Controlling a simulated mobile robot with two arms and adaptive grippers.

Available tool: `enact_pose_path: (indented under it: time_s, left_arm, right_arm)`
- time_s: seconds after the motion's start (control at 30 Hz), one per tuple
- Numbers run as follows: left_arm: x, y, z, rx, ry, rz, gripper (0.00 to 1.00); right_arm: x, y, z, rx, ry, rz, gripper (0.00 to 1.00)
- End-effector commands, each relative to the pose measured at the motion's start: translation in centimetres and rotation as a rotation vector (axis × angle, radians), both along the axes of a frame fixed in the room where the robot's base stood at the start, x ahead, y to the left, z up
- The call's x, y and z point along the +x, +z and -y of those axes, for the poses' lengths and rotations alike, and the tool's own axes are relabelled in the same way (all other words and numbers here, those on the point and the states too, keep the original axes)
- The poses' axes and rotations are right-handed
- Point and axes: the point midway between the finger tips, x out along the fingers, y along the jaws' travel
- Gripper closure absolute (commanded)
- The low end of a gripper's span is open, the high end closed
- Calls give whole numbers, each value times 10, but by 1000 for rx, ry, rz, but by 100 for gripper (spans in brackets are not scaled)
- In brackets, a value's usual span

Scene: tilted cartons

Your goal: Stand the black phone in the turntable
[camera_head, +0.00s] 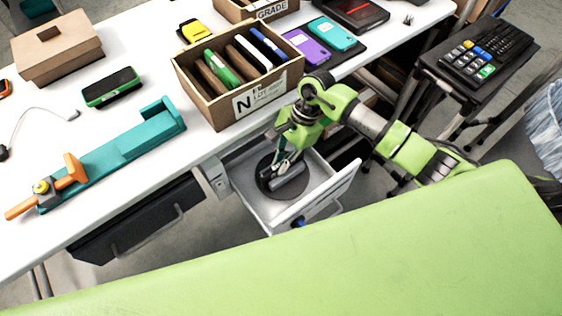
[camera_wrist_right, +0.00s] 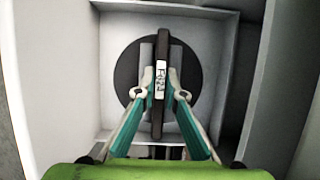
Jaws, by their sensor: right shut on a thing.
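The black phone (camera_wrist_right: 162,50) shows edge-on in the right wrist view, with a small white label on its edge. My right gripper (camera_wrist_right: 160,95) is shut on it, with one teal finger on each side. The turntable (camera_wrist_right: 126,75) is a dark round disc on the floor of a light open drawer, with grey upright parts beside the phone. In the head view my right gripper (camera_head: 284,162) reaches down into the drawer over the turntable (camera_head: 264,176). I cannot tell whether the phone touches the turntable. My left gripper is not in view.
The drawer (camera_head: 330,193) has walls close around the gripper. A carton (camera_head: 205,97) with several upright phones stands on the white table (camera_head: 150,140) just above. A green-edged phone (camera_head: 112,87), a teal fixture (camera_head: 130,150) and a brown box (camera_head: 58,52) are on the left.

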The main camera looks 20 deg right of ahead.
Motion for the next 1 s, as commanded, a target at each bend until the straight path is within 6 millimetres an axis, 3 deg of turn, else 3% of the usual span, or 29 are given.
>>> enact_pose_path:
  time_s: [0.2, 0.23, 0.3, 0.7, 0.87, 1.0]
  left_arm:
    - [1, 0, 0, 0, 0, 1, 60]
    - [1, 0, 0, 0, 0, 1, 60]
    - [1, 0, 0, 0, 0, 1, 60]
    - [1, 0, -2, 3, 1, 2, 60]
    - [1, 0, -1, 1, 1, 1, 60]
    - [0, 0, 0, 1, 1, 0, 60]
  right_arm:
    - [0, 0, 0, 1, 0, 1, 100]
    - [0, 0, 0, 1, 0, 1, 85]
    - [0, 0, 0, 1, 0, 1, 70]
    - [1, 4, 2, 0, 0, 1, 70]
    - [5, 25, 11, -2, -1, 4, 70]
    - [9, 54, 22, -2, -2, 5, 70]
